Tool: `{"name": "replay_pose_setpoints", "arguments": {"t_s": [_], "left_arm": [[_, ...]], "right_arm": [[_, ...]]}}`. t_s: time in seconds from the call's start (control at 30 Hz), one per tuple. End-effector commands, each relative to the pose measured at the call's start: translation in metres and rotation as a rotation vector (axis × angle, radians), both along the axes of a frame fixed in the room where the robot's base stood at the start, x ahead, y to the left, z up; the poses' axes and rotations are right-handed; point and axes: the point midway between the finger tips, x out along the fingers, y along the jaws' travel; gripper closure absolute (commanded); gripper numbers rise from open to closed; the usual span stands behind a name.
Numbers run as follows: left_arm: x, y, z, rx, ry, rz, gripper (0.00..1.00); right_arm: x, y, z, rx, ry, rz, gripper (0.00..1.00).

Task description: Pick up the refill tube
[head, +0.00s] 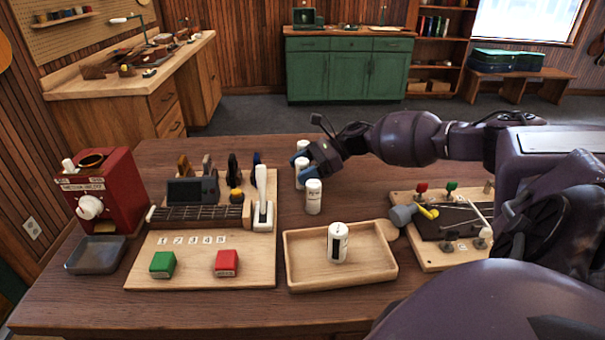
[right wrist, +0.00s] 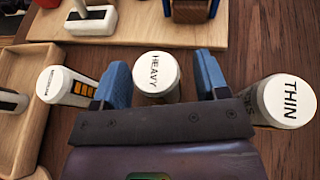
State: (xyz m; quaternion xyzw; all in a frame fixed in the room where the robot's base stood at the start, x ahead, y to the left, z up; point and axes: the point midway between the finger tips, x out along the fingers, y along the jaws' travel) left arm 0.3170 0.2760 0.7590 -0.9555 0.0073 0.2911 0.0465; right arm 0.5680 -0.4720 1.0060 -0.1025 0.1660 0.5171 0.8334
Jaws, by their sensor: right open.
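Three white tubes stand in a row on the table. In the right wrist view their caps read MEDIUM (right wrist: 62,86), HEAVY (right wrist: 156,72) and THIN (right wrist: 287,98). In the head view the MEDIUM tube (head: 313,198) is nearest, the HEAVY tube (head: 300,176) is in the middle and the THIN tube (head: 303,146) is farthest. My right gripper (head: 305,166) is open, its blue fingers on either side of the HEAVY tube; contact cannot be told. A further white tube with a dark label (head: 337,244) stands in the wooden tray (head: 302,274). My left gripper is out of view.
A wooden board (head: 205,270) left of the tray holds a fretted neck, a white-handled tool, and green and red blocks. A red machine (head: 104,190) stands at far left. Another board (head: 440,258) with pegs lies right of the tray. Bare table shows behind the tubes.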

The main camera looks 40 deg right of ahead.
Motion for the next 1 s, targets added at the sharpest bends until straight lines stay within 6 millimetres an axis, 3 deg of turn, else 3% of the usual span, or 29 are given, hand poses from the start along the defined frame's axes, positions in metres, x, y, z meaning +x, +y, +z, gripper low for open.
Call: {"name": "replay_pose_setpoints", "arguments": {"t_s": [0.1, 0.43, 0.77, 1.0], "left_arm": [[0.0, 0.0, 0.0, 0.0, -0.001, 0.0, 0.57], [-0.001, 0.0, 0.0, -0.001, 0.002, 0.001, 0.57], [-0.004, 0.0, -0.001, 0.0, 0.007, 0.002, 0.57], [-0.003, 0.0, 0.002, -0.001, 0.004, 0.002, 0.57]], "right_arm": [[0.0, 0.0, 0.0, 0.0, 0.0, 0.0, 0.36], [0.0, -0.001, 0.0, 0.0, 0.0, 0.0, 0.86], [0.0, -0.001, 0.006, -0.001, -0.001, -0.001, 0.86], [0.0, -0.001, 0.045, -0.003, -0.004, 0.001, 0.86]]}}
